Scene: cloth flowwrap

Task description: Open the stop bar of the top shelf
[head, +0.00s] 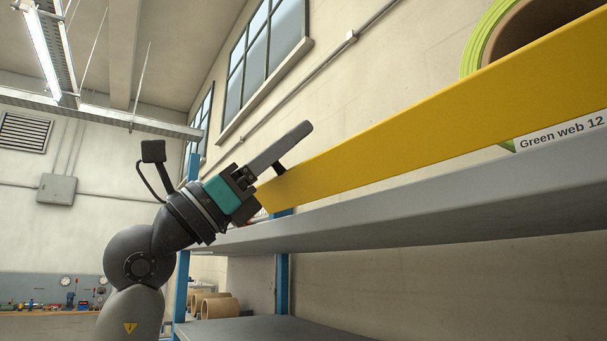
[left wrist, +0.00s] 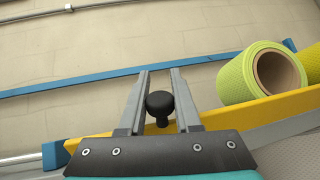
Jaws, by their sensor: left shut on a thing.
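The yellow stop bar (head: 430,130) runs along the front of the top shelf (head: 420,218), rising to the right in the head view; it also shows in the left wrist view (left wrist: 230,116). A small black knob (left wrist: 160,104) stands out from the bar near its left end. My left gripper (head: 307,128) is at that end, with its fingers on either side of the knob, shut on it. In the left wrist view the fingers (left wrist: 160,72) reach past the knob. In the head view the gripper hides most of the knob and the bar's end. My right gripper is in neither view.
A green web roll (head: 486,50) with a brown core lies on the top shelf behind the bar, above a label (head: 563,131). Blue uprights (head: 283,285) carry the shelves. Brown cores (head: 219,307) sit lower down. The space left of the shelf looks open.

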